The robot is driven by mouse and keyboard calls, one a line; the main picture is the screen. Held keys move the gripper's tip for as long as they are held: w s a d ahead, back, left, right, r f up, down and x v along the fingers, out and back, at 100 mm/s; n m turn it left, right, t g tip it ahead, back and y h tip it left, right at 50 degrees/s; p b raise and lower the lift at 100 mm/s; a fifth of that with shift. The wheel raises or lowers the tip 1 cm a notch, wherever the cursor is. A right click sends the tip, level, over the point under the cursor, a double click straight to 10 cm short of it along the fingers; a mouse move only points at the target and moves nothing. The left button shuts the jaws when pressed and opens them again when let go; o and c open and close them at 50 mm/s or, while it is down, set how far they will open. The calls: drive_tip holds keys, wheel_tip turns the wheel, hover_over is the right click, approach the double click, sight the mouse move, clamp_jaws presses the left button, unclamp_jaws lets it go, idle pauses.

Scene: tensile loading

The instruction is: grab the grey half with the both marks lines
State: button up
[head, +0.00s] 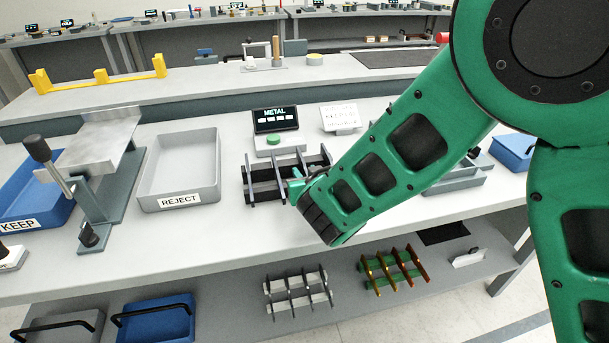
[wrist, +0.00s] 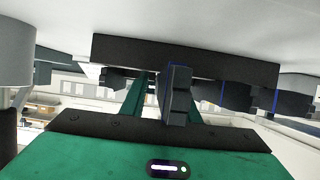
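My gripper (head: 297,182) is at the right part of a dark grey rack (head: 262,172) on the middle of the bench. In the wrist view, the rack's broad dark bar (wrist: 120,48) spans the picture. Behind it lies a dark grey piece (wrist: 238,95) with two blue mark lines, to the right of my green fingers. Another dark grey piece (wrist: 118,80) shows at left without visible blue lines. A dark upright (wrist: 178,90) stands in front of the fingers and partly hides them. Whether they touch or hold a piece cannot be told.
A grey REJECT tray (head: 180,165) stands left of the rack, and a blue KEEP tray (head: 35,195) is at far left beside a lever fixture (head: 92,205). A METAL display (head: 276,122) stands behind the rack. Two racks with bars (head: 298,290) (head: 393,268) sit on the lower shelf.

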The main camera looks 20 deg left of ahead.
clamp_jaws()
drive_tip(key=shift+r, duration=0.1)
idle(1.3)
